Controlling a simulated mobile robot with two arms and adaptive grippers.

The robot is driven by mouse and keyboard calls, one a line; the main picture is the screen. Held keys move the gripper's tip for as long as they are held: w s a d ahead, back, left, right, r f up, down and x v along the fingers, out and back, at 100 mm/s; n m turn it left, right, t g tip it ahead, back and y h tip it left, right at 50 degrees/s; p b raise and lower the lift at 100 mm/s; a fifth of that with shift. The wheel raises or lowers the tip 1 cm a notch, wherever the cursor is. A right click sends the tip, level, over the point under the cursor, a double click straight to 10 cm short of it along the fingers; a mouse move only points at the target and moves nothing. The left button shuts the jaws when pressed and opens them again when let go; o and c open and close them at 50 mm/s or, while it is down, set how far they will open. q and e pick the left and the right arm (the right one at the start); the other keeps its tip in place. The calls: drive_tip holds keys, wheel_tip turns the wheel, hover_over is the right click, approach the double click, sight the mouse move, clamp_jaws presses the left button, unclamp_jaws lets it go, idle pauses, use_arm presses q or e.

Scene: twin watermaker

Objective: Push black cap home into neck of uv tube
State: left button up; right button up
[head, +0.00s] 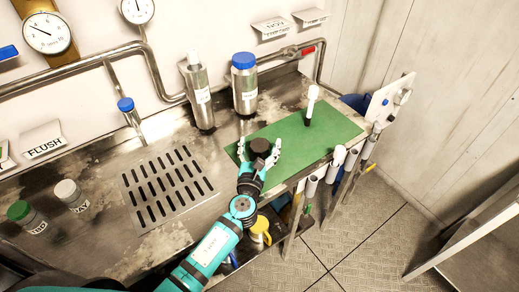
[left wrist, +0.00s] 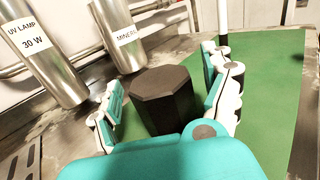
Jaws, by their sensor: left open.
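The black cap (head: 260,145) is a dark, many-sided block at the left part of the green mat. My left gripper (head: 258,150) is open around it, with one finger on each side. In the left wrist view the cap (left wrist: 162,98) stands between the spread fingers (left wrist: 163,92), with a gap at least on the left; its base is hidden by my gripper. The UV tube (head: 198,97) is a steel cylinder labelled "UV LAMP 30 W", with a white piece in its top, upright behind the mat. It also shows in the left wrist view (left wrist: 48,62). My right gripper is not in view.
A blue-capped steel canister (head: 244,85) stands right of the tube. A white-headed tool (head: 311,104) stands on the green mat (head: 335,125). A slotted drain (head: 165,185) lies left of my arm. Pipes run along the wall; white-topped tubes line the front edge.

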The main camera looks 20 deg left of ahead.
sight(260, 145)
use_arm(q)
drive_tip(key=shift+c, duration=0.4)
drive_tip(key=c, duration=1.1)
drive_tip(key=shift+c, duration=0.3)
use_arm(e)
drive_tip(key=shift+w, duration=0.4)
use_arm(q)
drive_tip(key=shift+r, duration=0.5)
wheel_tip(260, 145, up, 3)
drive_tip(key=shift+r+p, duration=0.1)
drive_tip(key=shift+p, duration=0.95)
drive_tip(key=s+b, duration=0.3)
drive_tip(key=s, duration=1.3)
drive_tip(key=shift+r, duration=0.45)
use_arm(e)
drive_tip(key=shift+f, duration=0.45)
